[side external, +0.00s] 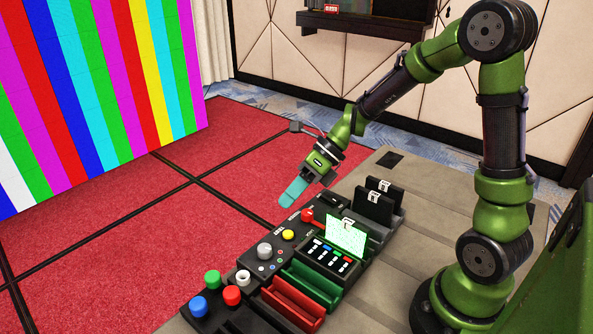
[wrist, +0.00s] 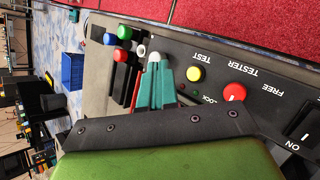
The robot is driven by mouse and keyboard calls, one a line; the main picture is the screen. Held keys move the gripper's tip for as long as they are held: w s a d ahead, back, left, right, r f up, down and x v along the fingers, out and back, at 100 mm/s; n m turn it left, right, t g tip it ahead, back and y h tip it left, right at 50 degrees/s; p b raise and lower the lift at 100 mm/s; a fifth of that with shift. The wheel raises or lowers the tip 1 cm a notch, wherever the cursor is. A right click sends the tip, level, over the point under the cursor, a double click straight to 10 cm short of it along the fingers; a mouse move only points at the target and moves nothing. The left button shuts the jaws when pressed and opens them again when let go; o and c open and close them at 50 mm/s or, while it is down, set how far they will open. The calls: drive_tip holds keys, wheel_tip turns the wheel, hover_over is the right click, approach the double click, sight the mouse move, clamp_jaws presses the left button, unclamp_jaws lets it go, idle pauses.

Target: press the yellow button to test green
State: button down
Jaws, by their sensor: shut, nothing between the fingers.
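The yellow button (side external: 288,235) sits on the black control panel in the side view, under the TEST label. It also shows in the wrist view (wrist: 194,74), just right of my fingertips. My gripper (side external: 291,192) has teal fingers and is shut and empty. In the side view it hangs above the far edge of the panel, apart from the button. In the wrist view my gripper (wrist: 155,72) points toward the panel, with its tips over the grey knob. The video wall (side external: 95,85) shows vertical stripes in several colours, green among them.
A red button (side external: 307,215) and a grey knob (side external: 265,251) flank the yellow button. A small lit screen (side external: 346,236) stands behind it. Red and green trays lie alongside.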

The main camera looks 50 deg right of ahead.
sight(292, 231)
drive_tip(key=shift+f, duration=3)
drive_tip(key=shift+f, duration=0.1)
drive_tip(key=shift+f, duration=0.3)
drive_tip(key=shift+f, duration=0.5)
drive_tip(key=shift+r, duration=0.1)
idle(0.3)
drive_tip(key=shift+r, duration=0.85)
drive_tip(key=shift+r, duration=2.5)
